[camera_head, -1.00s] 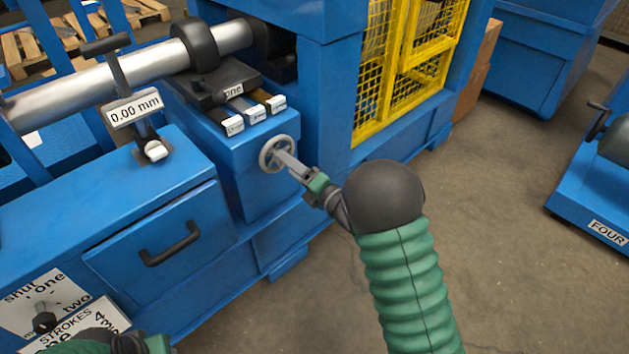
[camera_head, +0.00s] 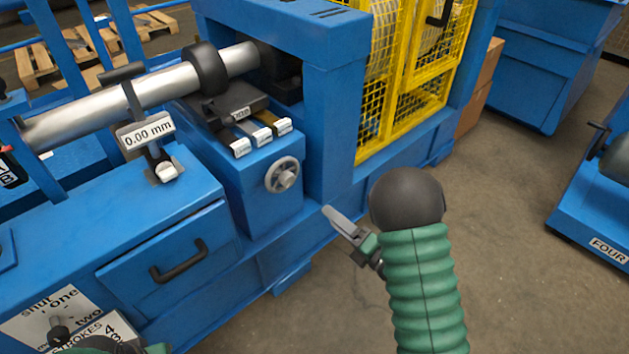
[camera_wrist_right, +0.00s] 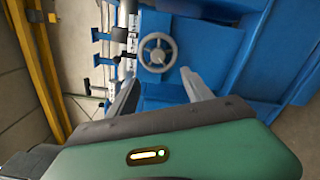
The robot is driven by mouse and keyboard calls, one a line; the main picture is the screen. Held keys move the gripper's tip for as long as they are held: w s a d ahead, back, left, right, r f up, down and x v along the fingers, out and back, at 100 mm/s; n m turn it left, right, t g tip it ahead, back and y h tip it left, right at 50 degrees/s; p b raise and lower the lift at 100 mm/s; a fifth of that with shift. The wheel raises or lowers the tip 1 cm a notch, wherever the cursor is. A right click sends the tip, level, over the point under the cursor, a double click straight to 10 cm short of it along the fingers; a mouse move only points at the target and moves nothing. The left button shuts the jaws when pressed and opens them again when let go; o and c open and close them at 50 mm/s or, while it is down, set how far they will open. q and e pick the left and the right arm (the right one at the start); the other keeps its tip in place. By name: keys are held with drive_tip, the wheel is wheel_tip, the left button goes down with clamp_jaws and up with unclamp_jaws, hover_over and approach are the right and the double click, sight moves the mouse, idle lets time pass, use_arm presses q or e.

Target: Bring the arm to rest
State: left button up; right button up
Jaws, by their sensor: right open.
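My right arm (camera_head: 425,280), with its green ribbed sleeve and dark round joint, reaches in from the bottom right in the head view. My right gripper (camera_head: 333,217) is to the right of and below the grey handwheel (camera_head: 283,175) and does not touch it. In the right wrist view the two fingers of this gripper (camera_wrist_right: 163,88) stand apart with nothing between them, and the handwheel (camera_wrist_right: 157,52) is beyond them. Only a green and dark part of my left arm (camera_head: 100,346) shows at the bottom left; its fingers cannot be made out.
The blue machine carries a shaft (camera_head: 100,113), a "0.00 mm" readout (camera_head: 147,131), a drawer handle (camera_head: 178,262) and a shut/one/two selector (camera_head: 58,326). A yellow mesh guard (camera_head: 405,100) stands behind my right arm. Floor (camera_head: 520,270) is open to the right, before the "FOUR" unit (camera_head: 607,250).

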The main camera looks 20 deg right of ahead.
wheel_tip(320, 180, down, 6)
drive_tip(key=d+r+m+g+h, duration=0.1)
drive_tip(key=m+g+h, duration=0.5)
drive_tip(key=m, duration=0.8)
drive_tip(key=s+a+f+m+g, duration=0.1)
drive_tip(key=s+a+m+g, duration=0.25)
drive_tip(key=s+m, duration=0.3)
drive_tip(key=s+a+f+m+g, duration=0.1)
drive_tip(key=s+a+m+g, duration=0.3)
drive_tip(key=s, duration=0.4)
wheel_tip(320, 180, up, 38)
drive_tip(key=s+d+m+p, duration=0.1)
drive_tip(key=m+p, duration=0.1)
drive_tip(key=p, duration=3.5)
drive_tip(key=shift+g+p, duration=0.4)
drive_tip(key=shift+g, duration=0.05)
